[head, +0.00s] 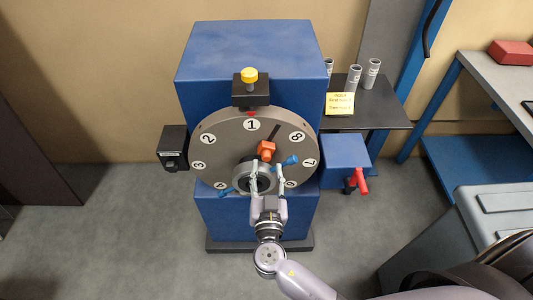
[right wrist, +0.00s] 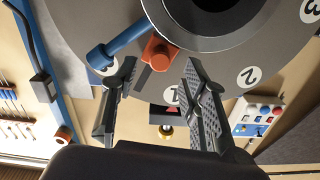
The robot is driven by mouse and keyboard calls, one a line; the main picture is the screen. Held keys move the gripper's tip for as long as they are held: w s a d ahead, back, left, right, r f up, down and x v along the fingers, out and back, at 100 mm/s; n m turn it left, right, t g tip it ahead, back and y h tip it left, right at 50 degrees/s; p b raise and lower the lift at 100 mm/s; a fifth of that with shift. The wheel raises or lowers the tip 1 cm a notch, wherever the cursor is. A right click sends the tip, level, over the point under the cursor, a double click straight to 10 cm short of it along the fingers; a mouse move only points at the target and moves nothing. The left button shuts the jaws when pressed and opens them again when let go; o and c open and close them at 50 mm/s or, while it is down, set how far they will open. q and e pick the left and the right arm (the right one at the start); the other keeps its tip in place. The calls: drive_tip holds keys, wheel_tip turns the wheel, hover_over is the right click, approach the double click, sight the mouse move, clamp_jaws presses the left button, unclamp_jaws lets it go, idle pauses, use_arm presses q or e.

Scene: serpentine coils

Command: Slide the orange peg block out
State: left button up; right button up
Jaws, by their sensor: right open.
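The orange peg block (head: 266,150) sits on the face of the large grey numbered disc (head: 215,160), above and slightly right of the central hub. A dark slot runs up and right from it. In the right wrist view the orange peg block (right wrist: 160,52) shows between the fingers, near their tips, with a gap on both sides. My right gripper (head: 267,180) is open and empty in front of the disc's lower part, its fingers pointing up toward the block; it also shows in the right wrist view (right wrist: 160,72). My left gripper is out of view.
Blue-knobbed handles (head: 290,160) stick out close beside the block and the right fingers. A yellow knob (head: 249,75) tops a black bracket above the disc. A red-handled blue box (head: 345,152) is on the right. A shelf (head: 385,117) holds several grey cylinders.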

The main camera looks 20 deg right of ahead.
sight(267, 159)
drive_tip(key=shift+p+x, duration=0.55)
drive_tip(key=shift+x, duration=1.5)
drive_tip(key=shift+c, duration=0.2)
clamp_jaws()
